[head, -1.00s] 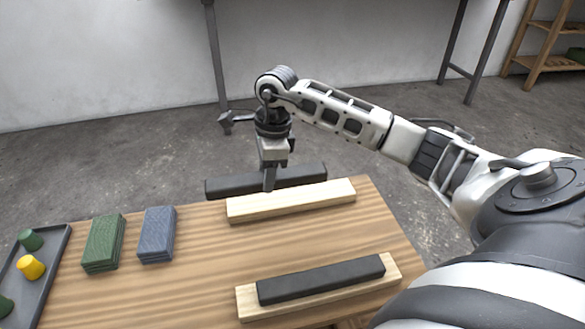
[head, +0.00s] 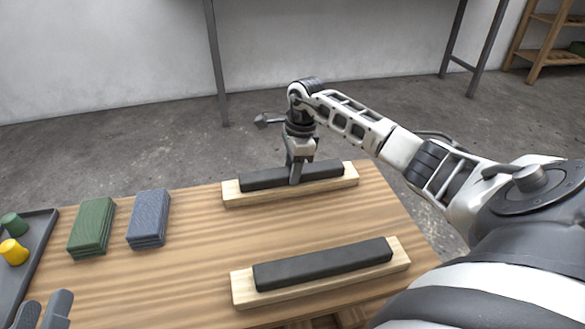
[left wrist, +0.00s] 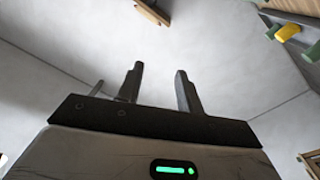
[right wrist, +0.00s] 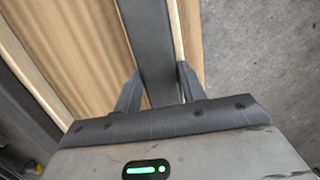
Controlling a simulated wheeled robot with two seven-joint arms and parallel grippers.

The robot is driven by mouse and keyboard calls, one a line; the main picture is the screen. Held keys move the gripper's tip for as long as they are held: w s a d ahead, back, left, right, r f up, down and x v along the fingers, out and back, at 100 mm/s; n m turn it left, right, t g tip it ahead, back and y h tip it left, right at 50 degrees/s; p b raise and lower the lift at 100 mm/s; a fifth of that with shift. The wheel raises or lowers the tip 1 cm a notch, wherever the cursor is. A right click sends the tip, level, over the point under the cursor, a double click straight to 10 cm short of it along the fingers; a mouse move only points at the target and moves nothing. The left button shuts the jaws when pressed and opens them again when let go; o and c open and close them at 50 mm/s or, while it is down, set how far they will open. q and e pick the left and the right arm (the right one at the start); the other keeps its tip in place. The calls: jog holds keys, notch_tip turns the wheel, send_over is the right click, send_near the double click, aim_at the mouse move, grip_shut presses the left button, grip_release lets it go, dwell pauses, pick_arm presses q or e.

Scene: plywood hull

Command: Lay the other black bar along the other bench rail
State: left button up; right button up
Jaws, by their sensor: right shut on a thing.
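One black bar (head: 322,264) lies along the near wooden bench rail (head: 243,288). The other black bar (head: 262,179) is at the far bench rail (head: 290,194), lined up along it; whether it touches the rail's top I cannot tell. My right gripper (head: 296,180) is shut on this far bar near its middle. In the right wrist view the bar (right wrist: 150,50) runs between the fingers (right wrist: 157,88), over the pale rail. My left gripper (head: 42,312) shows at the bottom left of the head view. In the left wrist view its fingers (left wrist: 160,85) stand apart with nothing between them.
A blue-grey stack (head: 149,217) and a green stack (head: 92,227) stand on the left of the wooden table. A grey tray (head: 38,245) with yellow and green pieces is at the left edge. The tabletop between the rails is clear.

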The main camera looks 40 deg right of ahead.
jog(key=shift+r, duration=0.15)
jog(key=shift+f, duration=0.2)
jog(key=o, duration=1.3)
